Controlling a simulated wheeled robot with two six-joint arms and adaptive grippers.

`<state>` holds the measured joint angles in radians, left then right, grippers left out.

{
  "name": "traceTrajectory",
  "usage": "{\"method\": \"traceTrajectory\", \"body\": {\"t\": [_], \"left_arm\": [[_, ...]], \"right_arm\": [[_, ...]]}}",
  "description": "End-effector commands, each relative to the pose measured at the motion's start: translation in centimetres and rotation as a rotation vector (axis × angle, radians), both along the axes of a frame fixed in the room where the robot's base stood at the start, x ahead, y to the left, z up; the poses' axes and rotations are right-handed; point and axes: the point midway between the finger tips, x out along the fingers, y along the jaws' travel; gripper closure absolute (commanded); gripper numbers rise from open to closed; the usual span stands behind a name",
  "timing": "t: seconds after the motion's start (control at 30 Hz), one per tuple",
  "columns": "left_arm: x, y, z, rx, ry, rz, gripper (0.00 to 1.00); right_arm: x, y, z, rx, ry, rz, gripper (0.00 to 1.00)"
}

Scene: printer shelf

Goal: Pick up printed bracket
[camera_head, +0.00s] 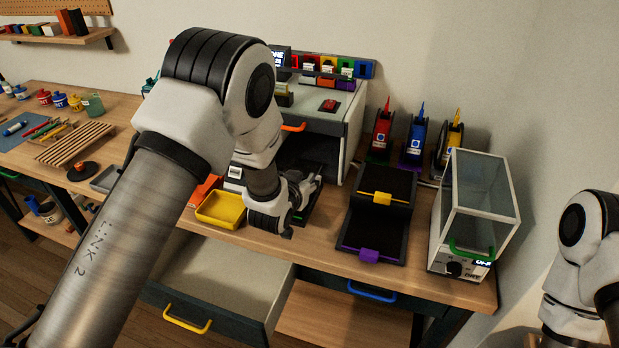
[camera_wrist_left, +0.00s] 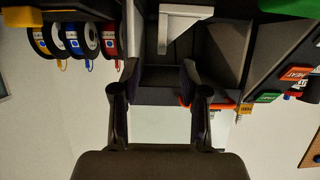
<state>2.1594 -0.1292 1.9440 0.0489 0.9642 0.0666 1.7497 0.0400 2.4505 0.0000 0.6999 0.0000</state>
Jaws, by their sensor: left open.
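A pale, angular piece that looks like the printed bracket (camera_wrist_left: 180,25) shows at the top of the left wrist view, beyond my fingertips against a dark surface. My left gripper (camera_wrist_left: 160,72) is open, with a finger on each side of an empty gap; the piece is not between them. In the head view my left gripper (camera_head: 304,188) is low at the front of the printer (camera_head: 352,125), near its dark opening. My arm and gripper hide much of that opening, and I cannot make out the bracket there. My right gripper is out of view.
A yellow tray (camera_head: 221,209) stands close beside my left gripper. A black two-level stand (camera_head: 372,222) and a glass-sided box (camera_head: 479,205) are to the right. Several spools stand behind them. A drawer (camera_head: 222,285) is open below the bench.

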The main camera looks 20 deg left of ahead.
Motion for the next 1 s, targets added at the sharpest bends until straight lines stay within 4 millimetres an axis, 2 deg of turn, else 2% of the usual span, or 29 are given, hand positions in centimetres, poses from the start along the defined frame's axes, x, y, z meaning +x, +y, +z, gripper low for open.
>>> {"method": "traceTrajectory", "body": {"t": [0.2,0.3,0.53,0.57,0.6,0.67,0.7,1.0], "left_arm": [[2.9,0.2,-1.5,0.000,0.002,0.001,0.56],[4.3,0.1,-2.2,0.000,0.000,0.000,0.56],[4.7,0.1,-2.6,0.001,0.001,0.000,0.56],[4.7,0.1,-2.6,0.001,0.001,0.000,0.59],[4.7,0.1,-2.6,0.000,0.001,0.000,0.73],[4.7,0.1,-2.6,0.000,0.001,0.000,0.95],[4.7,0.1,-2.6,0.000,0.001,0.000,1.00],[4.6,0.1,-2.7,0.000,0.004,0.000,1.00]], "right_arm": [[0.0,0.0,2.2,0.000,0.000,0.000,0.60],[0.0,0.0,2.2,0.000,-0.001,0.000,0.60],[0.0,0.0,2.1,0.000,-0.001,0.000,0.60],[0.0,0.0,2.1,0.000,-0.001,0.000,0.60],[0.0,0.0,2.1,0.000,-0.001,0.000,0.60],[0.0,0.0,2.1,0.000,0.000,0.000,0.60],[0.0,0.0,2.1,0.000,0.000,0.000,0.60],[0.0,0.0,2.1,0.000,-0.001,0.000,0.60]]}}
